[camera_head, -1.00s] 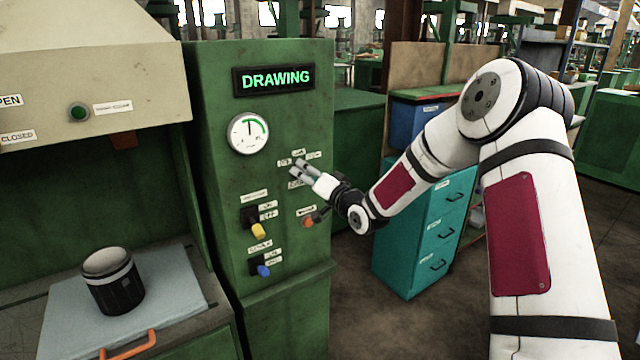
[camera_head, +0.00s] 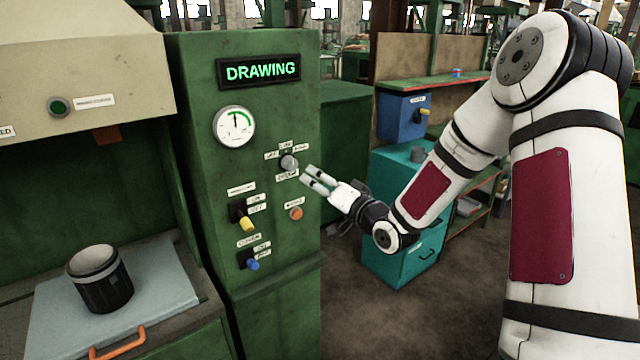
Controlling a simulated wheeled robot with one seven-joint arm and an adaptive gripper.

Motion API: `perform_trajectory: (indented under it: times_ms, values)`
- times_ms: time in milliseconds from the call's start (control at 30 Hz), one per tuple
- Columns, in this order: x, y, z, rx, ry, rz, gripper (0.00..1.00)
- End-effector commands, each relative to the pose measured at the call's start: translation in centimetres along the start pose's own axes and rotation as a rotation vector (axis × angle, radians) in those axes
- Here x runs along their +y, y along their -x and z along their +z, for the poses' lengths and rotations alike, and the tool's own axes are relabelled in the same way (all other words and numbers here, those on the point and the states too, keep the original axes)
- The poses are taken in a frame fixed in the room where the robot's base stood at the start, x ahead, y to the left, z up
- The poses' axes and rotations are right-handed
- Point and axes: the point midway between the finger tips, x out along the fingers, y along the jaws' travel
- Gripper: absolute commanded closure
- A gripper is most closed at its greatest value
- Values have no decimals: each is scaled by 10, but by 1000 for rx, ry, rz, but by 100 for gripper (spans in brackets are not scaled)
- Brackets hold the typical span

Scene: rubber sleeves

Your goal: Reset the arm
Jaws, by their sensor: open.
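My gripper (camera_head: 308,177) is open and empty, in front of the right side of the green control panel (camera_head: 205,120). Its fingertips are just right of and below a grey selector knob (camera_head: 289,162) with labels around it, and a small gap shows between them. My arm comes in from the right of the picture. The panel's lit sign (camera_head: 259,70) reads "DRAWING". A round gauge (camera_head: 234,126) sits below the sign, its needle pointing about straight up.
The panel also carries a yellow switch (camera_head: 245,223), a blue switch (camera_head: 252,264) and an orange button (camera_head: 296,213). A black cup (camera_head: 104,289) stands on a grey tray (camera_head: 60,314) with an orange handle. A teal cabinet (camera_head: 385,262) and blue box (camera_head: 396,124) stand behind my arm.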

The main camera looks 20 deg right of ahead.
Motion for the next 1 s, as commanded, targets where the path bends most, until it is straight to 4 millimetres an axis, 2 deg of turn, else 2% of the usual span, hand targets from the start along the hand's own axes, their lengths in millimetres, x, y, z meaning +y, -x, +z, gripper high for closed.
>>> perform_trajectory:
  times_ms: [267, 433, 533, 767, 1000]
  values:
    - [-3, -1, 1, -21, 31, 20, 47]
    - [-14, 2, 3, -116, 182, 136, 47]
    - [-21, 12, 1, -188, 298, 237, 47]
    - [-44, 56, -11, -328, 499, 458, 47]
    - [-78, 129, -19, -463, 603, 643, 47]
